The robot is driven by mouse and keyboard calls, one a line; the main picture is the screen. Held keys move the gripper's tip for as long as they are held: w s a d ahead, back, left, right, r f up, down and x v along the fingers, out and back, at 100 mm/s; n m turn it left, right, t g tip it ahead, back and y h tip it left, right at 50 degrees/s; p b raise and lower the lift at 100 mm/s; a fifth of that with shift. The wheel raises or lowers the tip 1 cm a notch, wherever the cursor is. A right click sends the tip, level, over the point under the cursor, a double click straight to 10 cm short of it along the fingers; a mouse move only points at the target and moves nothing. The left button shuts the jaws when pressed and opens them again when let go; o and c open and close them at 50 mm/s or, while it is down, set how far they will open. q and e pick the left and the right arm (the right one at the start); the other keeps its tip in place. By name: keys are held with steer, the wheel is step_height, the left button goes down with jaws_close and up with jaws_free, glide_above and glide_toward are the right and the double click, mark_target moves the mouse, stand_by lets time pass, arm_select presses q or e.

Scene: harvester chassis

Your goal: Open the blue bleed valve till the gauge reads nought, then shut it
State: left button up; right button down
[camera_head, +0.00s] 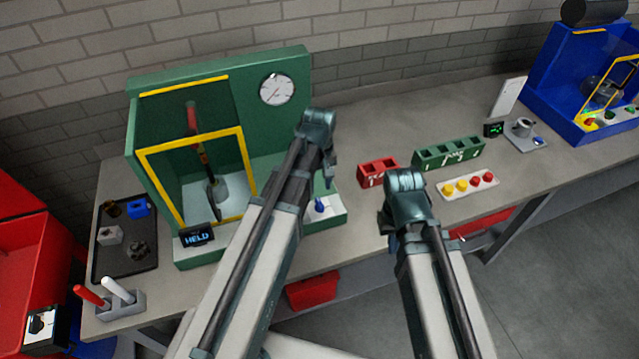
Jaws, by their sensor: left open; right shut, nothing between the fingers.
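The green chassis stand (290,60) stands at the left of the bench. Its round white gauge (277,90) has a thin needle that seems to point to the lower left; the figures are too small to read. The blue bleed valve (320,206) is on the stand's low right ledge. My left gripper (327,172) is open just above the valve, largely hidden by its own wrist; I cannot tell if it touches the valve. My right gripper (391,215) is shut and empty near the bench's front edge, its fingers mostly hidden behind the wrist.
A yellow frame (147,170) and a display reading HELD (196,237) are on the stand. Right of it are a red block (377,172), a green rack (448,153) and a button strip (468,186). A dark tray (122,265) lies left. The back middle bench is clear.

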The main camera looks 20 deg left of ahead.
arm_select(q)
step_height(320, 180, up, 6)
steer(key=p, duration=0.4)
steer(key=shift+p, duration=0.4)
steer(key=shift+f, duration=0.1)
steer(key=s+d+f+m+y+b, duration=0.1)
steer(key=s+d+f+m+b, duration=0.9)
steer(key=s+f+b, duration=0.4)
steer(key=shift+s+d+m, duration=0.15)
steer(key=shift+m, duration=0.25)
steer(key=shift+f, duration=0.1)
